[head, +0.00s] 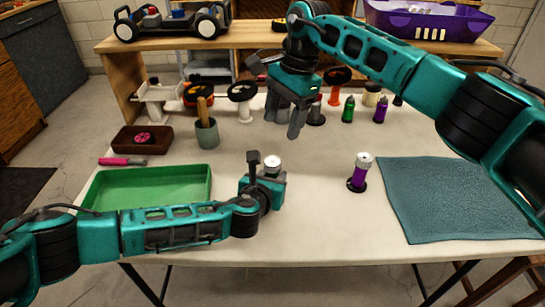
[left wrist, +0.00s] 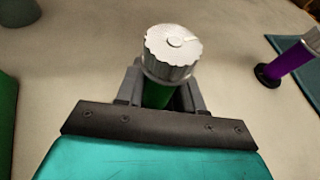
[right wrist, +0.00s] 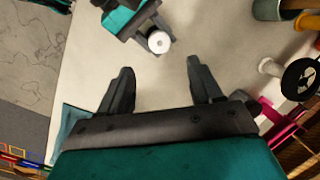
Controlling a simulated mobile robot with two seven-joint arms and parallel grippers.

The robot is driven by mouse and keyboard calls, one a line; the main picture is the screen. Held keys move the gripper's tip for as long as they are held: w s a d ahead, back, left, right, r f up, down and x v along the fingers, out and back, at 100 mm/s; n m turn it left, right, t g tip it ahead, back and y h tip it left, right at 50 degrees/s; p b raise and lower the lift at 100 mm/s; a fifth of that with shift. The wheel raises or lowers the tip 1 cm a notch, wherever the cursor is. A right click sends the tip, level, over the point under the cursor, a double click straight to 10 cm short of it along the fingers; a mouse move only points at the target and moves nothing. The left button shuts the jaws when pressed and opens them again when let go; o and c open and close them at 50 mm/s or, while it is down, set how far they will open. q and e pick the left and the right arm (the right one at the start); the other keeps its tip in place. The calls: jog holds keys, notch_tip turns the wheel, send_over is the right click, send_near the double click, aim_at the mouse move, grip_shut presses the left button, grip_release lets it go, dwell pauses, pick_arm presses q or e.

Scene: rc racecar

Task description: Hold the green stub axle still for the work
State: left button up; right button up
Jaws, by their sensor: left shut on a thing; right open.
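The green stub axle (left wrist: 155,96) stands upright between my left gripper's fingers (left wrist: 160,90), with a silver knurled nut (left wrist: 172,50) on top. In the head view my left gripper (head: 270,178) is low over the table, shut on the axle, and only the silver nut (head: 272,162) shows clearly. My right gripper (head: 293,118) is open and empty, above and behind the left one. In the right wrist view its fingers (right wrist: 160,78) are spread, with the nut (right wrist: 159,41) beyond them. Most of the axle's green body is hidden by my left gripper.
A purple stub axle (head: 357,180) with a silver top stands to the right, beside a teal mat (head: 450,200). A green tray (head: 100,200) lies left. A grey cup (head: 207,136), brown box (head: 125,141) and several wheels and bottles stand farther back. The front middle table is clear.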

aim_at(273, 161)
jog(key=f+n, duration=0.3)
jog(key=a+f+n+h, duration=0.1)
jog(key=f+n, duration=0.2)
jog(key=a+f+n+h, duration=0.1)
jog(key=f+n, duration=0.1)
jog(key=f, duration=0.2)
jog(key=shift+s+n, duration=0.2)
jog(key=shift+n, duration=0.2)
jog(key=c, duration=1.1)
jog(key=shift+o, duration=0.2)
